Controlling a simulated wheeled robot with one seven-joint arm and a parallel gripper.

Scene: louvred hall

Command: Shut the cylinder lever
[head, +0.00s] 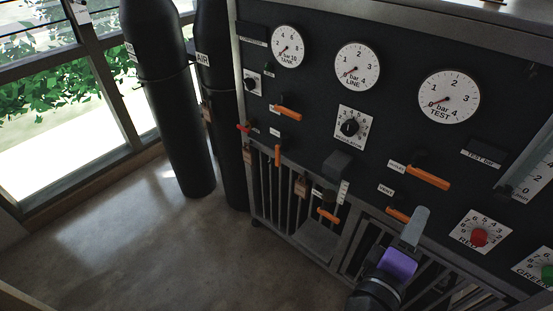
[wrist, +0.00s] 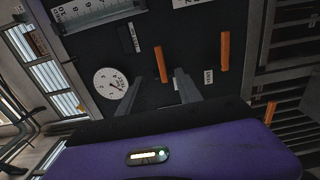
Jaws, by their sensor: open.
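Several orange levers sit on the dark panel (head: 310,65) in the head view. One lies sideways at the upper left (head: 289,112), and one hangs straight down below it (head: 277,155). Others are a lower middle lever (head: 328,216), a right lever (head: 428,178) and a lever below that (head: 398,215). I cannot read which label names the cylinder. My gripper (head: 413,228) is in front of the panel's lower right, near the lower right lever. In the wrist view my gripper (wrist: 155,82) is open and empty, with an orange lever (wrist: 161,64) seen beyond the gap between its fingers.
Two dark gas cylinders (head: 168,100) stand left of the panel, beside the windows (head: 60,95). Round gauges, including the TEST gauge (head: 449,97), line the panel top. A regulator knob (head: 350,127) and a red knob (head: 479,237) stick out. Floor (head: 150,245) at left is clear.

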